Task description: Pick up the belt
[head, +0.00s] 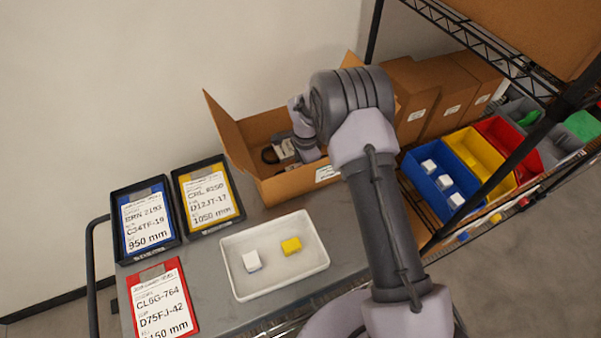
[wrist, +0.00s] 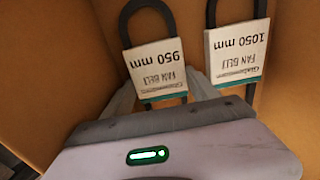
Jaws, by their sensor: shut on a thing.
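Two black fan belts in white card sleeves are in the open cardboard box. In the wrist view the belt marked 950 mm (wrist: 155,65) lies between the two fingers of my gripper (wrist: 163,92), which is shut on it. The belt marked 1050 mm (wrist: 238,52) is just to the right, outside the fingers. In the head view my gripper reaches down into the box (head: 290,184), and my arm hides much of the inside. A dark belt loop and a pale sleeve (head: 283,149) show beside it, their marking too small to read.
On the grey table, a white tray (head: 240,292) holds a white block and a yellow block. Blue (head: 441,183), yellow and red bins and a black rack post stand at the right.

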